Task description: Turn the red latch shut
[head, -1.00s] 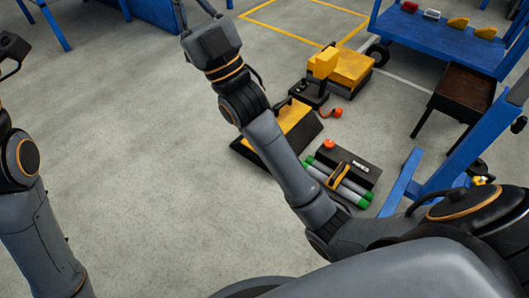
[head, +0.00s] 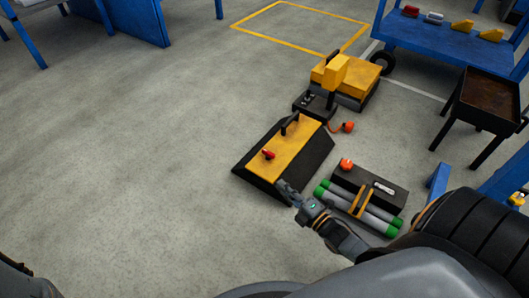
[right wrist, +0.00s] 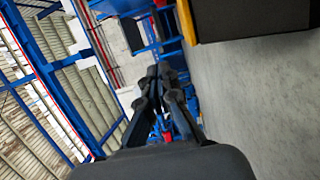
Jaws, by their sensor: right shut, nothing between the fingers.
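The red latch (head: 268,154) sits on the yellow top of a low black-sided panel (head: 290,150) on the floor, in the middle of the head view. A dark handle stands on the same panel, farther back. My right gripper (head: 283,187) is just off the panel's near edge, below and right of the latch and apart from it. In the right wrist view my right gripper (right wrist: 165,72) has its fingers together with nothing between them. A dark, yellow-edged body (right wrist: 250,20) fills the top right there; the latch does not show. My left gripper is out of view.
Grey-green tubes and a black box (head: 370,188) lie right of my right gripper. A yellow-topped unit (head: 357,78) stands behind the panel. A blue cart (head: 450,42) and dark tray stand (head: 492,93) are at the right. The floor on the left is clear.

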